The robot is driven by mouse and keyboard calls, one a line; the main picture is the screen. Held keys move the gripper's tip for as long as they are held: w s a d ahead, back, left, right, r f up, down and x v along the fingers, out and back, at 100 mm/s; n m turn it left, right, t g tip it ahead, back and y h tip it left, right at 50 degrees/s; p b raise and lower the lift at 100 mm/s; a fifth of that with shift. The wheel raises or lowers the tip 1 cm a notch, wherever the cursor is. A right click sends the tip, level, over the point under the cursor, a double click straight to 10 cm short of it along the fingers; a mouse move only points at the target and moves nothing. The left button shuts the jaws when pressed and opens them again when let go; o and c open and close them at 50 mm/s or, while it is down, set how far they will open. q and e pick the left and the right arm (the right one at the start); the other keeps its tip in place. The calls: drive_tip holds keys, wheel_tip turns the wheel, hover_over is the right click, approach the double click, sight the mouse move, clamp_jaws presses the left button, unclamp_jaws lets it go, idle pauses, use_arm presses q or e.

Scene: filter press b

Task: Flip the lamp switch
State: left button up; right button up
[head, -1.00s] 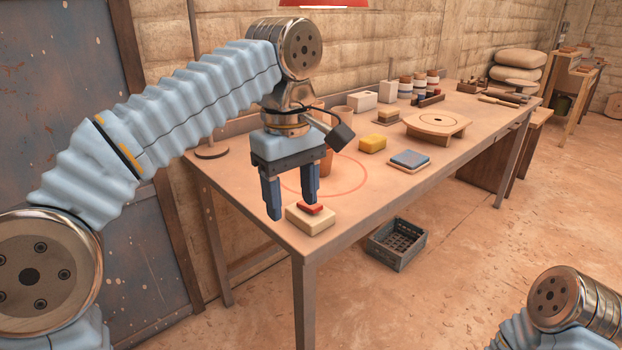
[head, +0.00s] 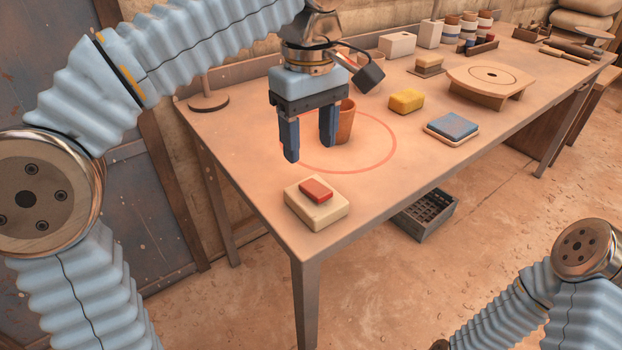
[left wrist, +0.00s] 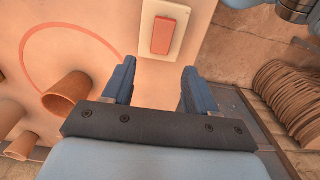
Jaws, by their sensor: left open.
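The lamp switch is a cream block (head: 330,213) with a red rocker (head: 316,189) on top, near the table's front left corner. It also shows in the left wrist view (left wrist: 162,35), beyond the fingertips. I cannot tell which way the rocker is tilted. My left gripper (head: 309,150) is open and empty, fingers pointing down, above and behind the switch and apart from it. Its two fingers also show in the left wrist view (left wrist: 159,68). The lamp's head is out of view. My right gripper is not in view; only part of my right arm shows at lower right.
A terracotta cup (head: 345,120) stands just behind my left fingers, in a red circle marked on the table (head: 250,150). A yellow sponge (head: 406,101) and a blue-topped block (head: 452,127) lie to the right. A dark crate (head: 425,215) is on the floor.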

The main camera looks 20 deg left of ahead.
sight(311, 184)
use_arm(q)
wheel_tip(311, 184, down, 7)
drive_tip(key=shift+f+b, duration=0.15)
drive_tip(key=shift+b, duration=0.6)
drive_tip(key=c, duration=1.1)
drive_tip(key=shift+o, duration=0.2)
drive_tip(key=shift+s+d+r+t+y+p, duration=0.3)
drive_tip(key=shift+t+y+p, duration=0.2)
drive_tip(key=shift+y, duration=0.1)
drive_tip(key=shift+s+d+t+y, duration=0.1)
drive_tip(key=shift+t+y, duration=0.7)
drive_tip(key=shift+y, duration=0.3)
